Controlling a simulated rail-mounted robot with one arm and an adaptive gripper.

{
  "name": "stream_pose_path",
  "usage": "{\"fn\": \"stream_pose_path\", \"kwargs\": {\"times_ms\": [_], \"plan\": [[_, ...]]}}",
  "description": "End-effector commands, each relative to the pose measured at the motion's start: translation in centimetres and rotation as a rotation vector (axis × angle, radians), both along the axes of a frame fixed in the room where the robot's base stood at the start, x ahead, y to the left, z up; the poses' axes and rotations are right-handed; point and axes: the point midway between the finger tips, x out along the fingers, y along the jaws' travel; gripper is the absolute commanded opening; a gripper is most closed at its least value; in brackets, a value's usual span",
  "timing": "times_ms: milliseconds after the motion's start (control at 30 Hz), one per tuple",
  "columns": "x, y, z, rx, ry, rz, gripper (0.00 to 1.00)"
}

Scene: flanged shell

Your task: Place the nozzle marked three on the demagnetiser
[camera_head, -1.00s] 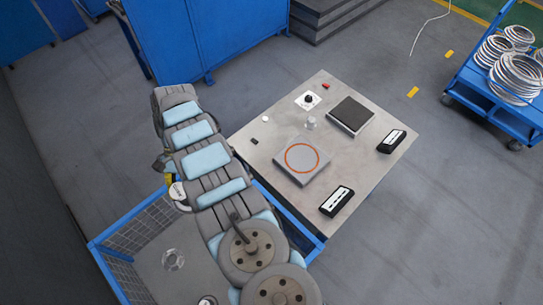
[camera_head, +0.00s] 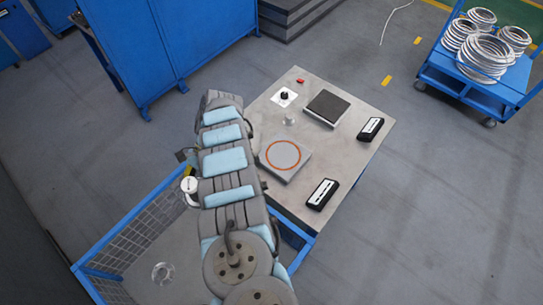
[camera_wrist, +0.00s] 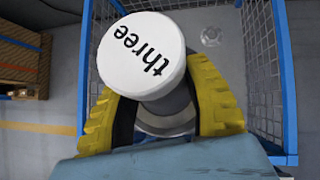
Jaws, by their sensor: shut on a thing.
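The nozzle marked three (camera_wrist: 140,48) has a round white top with the black word "three" and a grey body below. My gripper (camera_wrist: 165,100) is shut on it, with a yellow finger on each side. In the head view the white top (camera_head: 189,184) shows left of my arm, over the mesh crate. On the table, right of my arm, lies a flat grey block with an orange ring (camera_head: 284,157), its top bare. A dark square plate (camera_head: 327,107) lies behind it. I see no readable label telling which is the demagnetiser.
The blue mesh crate (camera_head: 126,243) holds a flanged metal part (camera_head: 163,273). The metal table (camera_head: 330,152) also bears two black labelled boxes (camera_head: 322,194) (camera_head: 371,129), a black knob (camera_head: 284,96), a red button (camera_head: 300,81) and a small metal piece (camera_head: 289,121).

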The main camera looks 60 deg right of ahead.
Motion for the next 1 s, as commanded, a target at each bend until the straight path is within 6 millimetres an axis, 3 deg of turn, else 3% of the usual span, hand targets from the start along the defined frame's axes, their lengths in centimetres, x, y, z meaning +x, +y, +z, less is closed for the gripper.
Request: {"fn": "stream_pose_path", "kwargs": {"times_ms": [567, 867, 1000], "plan": [[-3.2, -11.2, -3.3, 0.050, -0.033, -0.641, 0.09], [-7.0, -18.1, -5.3, 0.068, -0.062, -1.011, 0.09], [-9.6, -21.4, -6.4, 0.075, -0.081, -1.195, 0.09]]}}
